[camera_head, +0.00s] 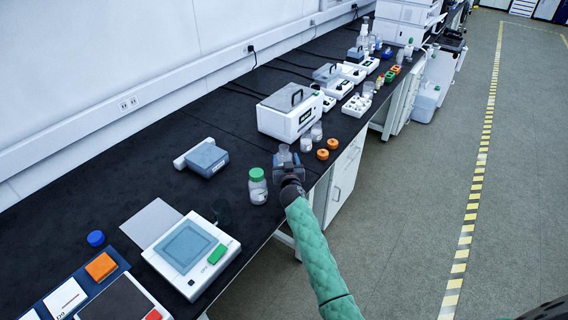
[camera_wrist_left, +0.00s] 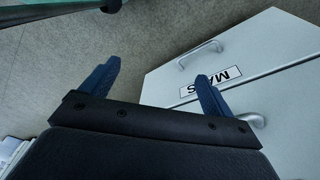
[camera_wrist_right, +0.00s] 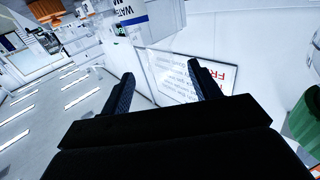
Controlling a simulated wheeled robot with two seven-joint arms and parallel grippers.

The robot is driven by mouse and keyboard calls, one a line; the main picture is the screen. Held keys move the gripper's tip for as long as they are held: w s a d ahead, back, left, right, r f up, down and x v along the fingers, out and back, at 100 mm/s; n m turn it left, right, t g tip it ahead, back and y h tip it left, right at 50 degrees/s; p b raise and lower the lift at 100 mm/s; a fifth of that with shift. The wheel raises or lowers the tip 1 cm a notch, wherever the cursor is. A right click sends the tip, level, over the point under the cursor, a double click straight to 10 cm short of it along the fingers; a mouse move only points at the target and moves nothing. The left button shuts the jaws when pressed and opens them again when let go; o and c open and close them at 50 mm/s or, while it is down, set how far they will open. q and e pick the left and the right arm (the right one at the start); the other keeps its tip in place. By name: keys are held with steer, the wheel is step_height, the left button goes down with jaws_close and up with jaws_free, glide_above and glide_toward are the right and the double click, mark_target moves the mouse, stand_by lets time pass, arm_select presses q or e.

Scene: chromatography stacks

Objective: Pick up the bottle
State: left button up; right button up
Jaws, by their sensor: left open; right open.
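A clear bottle with a green cap (camera_head: 257,186) stands upright on the black bench, left of my right gripper. In the right wrist view, a green shape (camera_wrist_right: 306,118) at the right edge looks like its cap. My right gripper (camera_head: 287,163) is open at the bench's front edge; it also shows in the right wrist view (camera_wrist_right: 160,80). A small uncapped clear bottle (camera_head: 285,151) shows at its fingers; I cannot tell whether it lies between them. My left gripper (camera_wrist_left: 158,82) is open and empty, over the floor beside a white cabinet.
Two clear jars (camera_head: 311,136) and orange caps (camera_head: 328,149) lie just beyond the right gripper. A white instrument (camera_head: 290,112) stands behind them. A balance-like device (camera_head: 190,254) and a grey block (camera_head: 207,158) are to the left. The white cabinet (camera_wrist_left: 240,75) has metal handles.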

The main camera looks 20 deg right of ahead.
mark_target(284, 152)
steer(key=shift+w+d+r, duration=0.1)
steer(key=shift+w, duration=0.4)
steer(key=shift+w+d+r+p, duration=0.15)
steer(key=shift+w+p, duration=0.45)
steer(key=shift+w, duration=0.2)
steer(key=w, duration=0.1)
steer(key=w+p, duration=0.1)
steer(key=shift+w+d, duration=0.25)
steer(key=shift+w, duration=0.1)
steer(key=shift+w+d, duration=0.15)
steer(key=shift+w, duration=0.4)
arm_select(q)
steer(key=s+a+f, duration=0.2)
steer(key=a+f, duration=0.1)
steer(key=f, duration=0.2)
steer(key=shift+s+a, duration=0.2)
steer(key=shift+s, duration=0.05)
steer(key=shift+f, duration=0.1)
arm_select(e)
jaws_close()
